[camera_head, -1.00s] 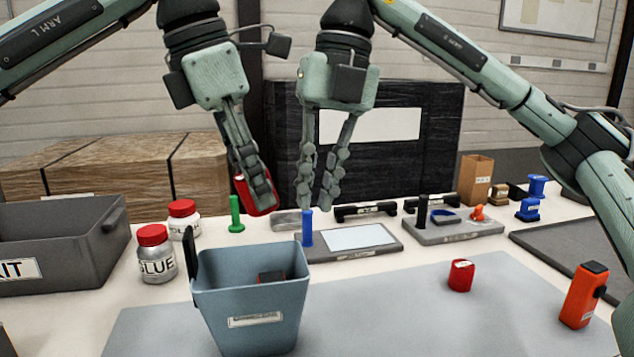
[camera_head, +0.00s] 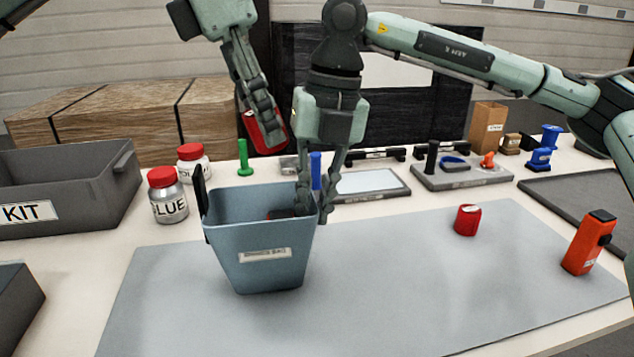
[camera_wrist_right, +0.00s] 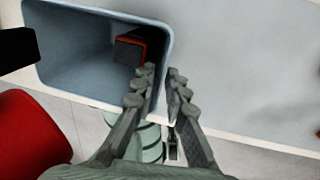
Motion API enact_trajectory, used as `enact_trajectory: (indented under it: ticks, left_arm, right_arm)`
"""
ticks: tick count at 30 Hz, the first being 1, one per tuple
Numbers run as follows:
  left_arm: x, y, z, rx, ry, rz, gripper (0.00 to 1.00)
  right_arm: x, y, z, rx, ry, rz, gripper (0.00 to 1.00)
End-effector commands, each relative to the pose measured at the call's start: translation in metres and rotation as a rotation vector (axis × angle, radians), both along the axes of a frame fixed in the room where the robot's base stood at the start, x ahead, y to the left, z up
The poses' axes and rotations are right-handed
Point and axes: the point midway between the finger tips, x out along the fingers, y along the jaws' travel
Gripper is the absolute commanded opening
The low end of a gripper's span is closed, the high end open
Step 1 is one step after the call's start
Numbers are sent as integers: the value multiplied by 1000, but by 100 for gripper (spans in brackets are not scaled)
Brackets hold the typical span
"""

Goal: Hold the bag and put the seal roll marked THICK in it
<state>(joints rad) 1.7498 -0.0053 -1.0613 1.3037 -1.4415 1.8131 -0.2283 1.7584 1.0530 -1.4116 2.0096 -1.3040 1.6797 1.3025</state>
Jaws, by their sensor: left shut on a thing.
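The blue-grey, bucket-shaped bag (camera_head: 262,262) stands open on the grey mat; its front label is too blurred to read. It also shows in the right wrist view (camera_wrist_right: 70,60), with a dark block with a red edge (camera_wrist_right: 130,48) inside. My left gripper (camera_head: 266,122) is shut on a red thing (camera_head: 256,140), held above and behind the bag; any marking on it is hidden. My right gripper (camera_head: 316,212) is open at the bag's right wall, one finger on the inner side and one outside. A red roll (camera_head: 467,220) stands on the mat at right, its marking unreadable.
Two red-lidded jars (camera_head: 168,196) stand left of the bag, beside the grey kit bin (camera_head: 70,185). An orange device (camera_head: 588,243) stands at the mat's right. Trays with small parts (camera_head: 465,175) line the back. The mat's middle (camera_head: 400,265) is clear.

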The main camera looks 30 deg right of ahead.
Motion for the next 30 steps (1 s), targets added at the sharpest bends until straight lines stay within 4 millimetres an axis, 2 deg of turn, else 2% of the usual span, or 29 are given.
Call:
enact_trajectory:
  ticks: [8,12,20,23,30]
  left_arm:
    - [0,0,0,0,0,0,11]
    - [0,0,0,0,0,0,11]
    - [0,0,0,0,0,-5,11]
    - [0,0,0,-1,2,-76,11]
    - [0,-1,1,0,2,-422,11]
  right_arm:
    - [0,0,-2,0,0,0,13]
    - [0,0,-2,0,0,0,0]
    - [0,0,-2,1,0,0,0]
    - [0,0,-2,1,0,0,0]
    - [0,0,-1,1,-1,0,0]
